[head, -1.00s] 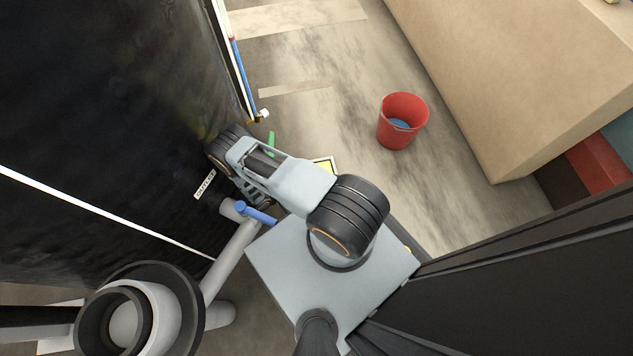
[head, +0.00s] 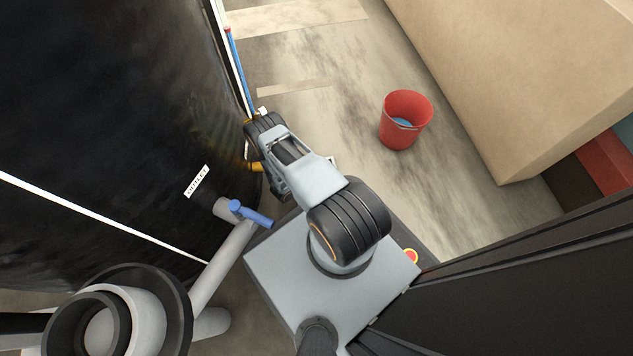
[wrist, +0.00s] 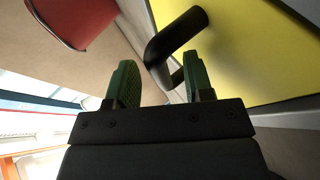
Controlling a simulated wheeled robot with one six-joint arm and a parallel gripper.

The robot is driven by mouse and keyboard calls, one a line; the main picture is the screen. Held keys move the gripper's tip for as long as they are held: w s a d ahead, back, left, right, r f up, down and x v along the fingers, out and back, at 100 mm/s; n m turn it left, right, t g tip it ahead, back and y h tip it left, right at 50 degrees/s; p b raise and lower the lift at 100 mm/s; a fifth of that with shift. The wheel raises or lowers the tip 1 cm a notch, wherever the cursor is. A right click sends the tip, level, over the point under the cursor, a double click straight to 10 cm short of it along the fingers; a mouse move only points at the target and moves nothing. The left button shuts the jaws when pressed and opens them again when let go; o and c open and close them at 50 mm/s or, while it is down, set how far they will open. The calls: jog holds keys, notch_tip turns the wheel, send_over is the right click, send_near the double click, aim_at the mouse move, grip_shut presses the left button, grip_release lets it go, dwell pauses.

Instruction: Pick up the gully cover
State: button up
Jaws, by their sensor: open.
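In the wrist view a yellow plate with a pale edge (wrist: 243,50), which I take to be the gully cover, fills the upper right. A thick black bent handle (wrist: 173,38) stands out from it. My gripper (wrist: 160,84) is open, with its two green fingers apart. The lower end of the handle shows between the fingertips; whether it touches either finger I cannot tell. In the head view my arm hides the gripper and nearly all of the plate.
A red bucket (head: 406,120) stands on the floor to the right, before a large beige block (head: 520,80). A dark tank wall (head: 100,110) with a blue-handled valve (head: 250,213) and grey pipes is on the left. Floor between tank and bucket is clear.

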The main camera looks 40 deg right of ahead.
jog(key=shift+d+f, duration=0.3)
jog(key=shift+d, duration=0.2)
jog(key=shift+c, duration=0.2)
grip_shut()
